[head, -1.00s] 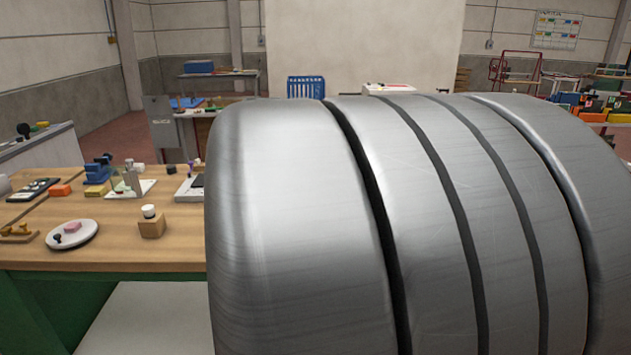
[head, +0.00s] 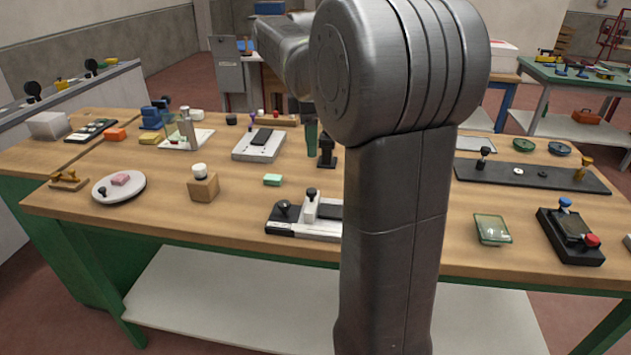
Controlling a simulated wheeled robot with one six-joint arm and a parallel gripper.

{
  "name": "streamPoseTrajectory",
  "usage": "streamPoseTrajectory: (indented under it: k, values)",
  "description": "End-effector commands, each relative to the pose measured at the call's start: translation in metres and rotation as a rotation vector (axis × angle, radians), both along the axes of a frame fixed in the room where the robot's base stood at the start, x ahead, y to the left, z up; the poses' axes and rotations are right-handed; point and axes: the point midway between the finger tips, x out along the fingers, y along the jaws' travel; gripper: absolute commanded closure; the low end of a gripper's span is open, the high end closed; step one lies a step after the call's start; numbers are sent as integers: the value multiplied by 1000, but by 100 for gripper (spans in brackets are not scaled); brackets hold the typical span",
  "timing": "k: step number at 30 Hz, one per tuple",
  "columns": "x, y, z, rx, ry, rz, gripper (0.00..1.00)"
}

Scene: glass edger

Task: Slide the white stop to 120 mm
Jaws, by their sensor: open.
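The white stop (head: 311,207) is a small upright block with a black knob on top. It stands on a low black-and-white slide fixture (head: 300,231) near the front edge of the wooden table, just left of my arm's upright link. My arm hides the fixture's right end. Any scale marks are too small to read, so I cannot tell the stop's setting. My arm reaches away over the table behind the fixture. I cannot make out my gripper's fingers.
A round white dish (head: 119,187) is farther left. A glass plate (head: 492,229) and a black clamp fixture (head: 571,236) are at the right. Bare wood lies between them.

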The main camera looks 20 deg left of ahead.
Motion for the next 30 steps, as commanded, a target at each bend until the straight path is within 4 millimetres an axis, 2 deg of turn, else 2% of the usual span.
streamPoseTrajectory:
  k: [9,15,21,30]
  values:
    - [-1,-1,-70,-3,4,-3,55]
    - [0,-1,-103,-3,3,-3,55]
    - [0,-1,-118,0,1,-4,55]
    - [0,-1,-120,0,0,-4,55]
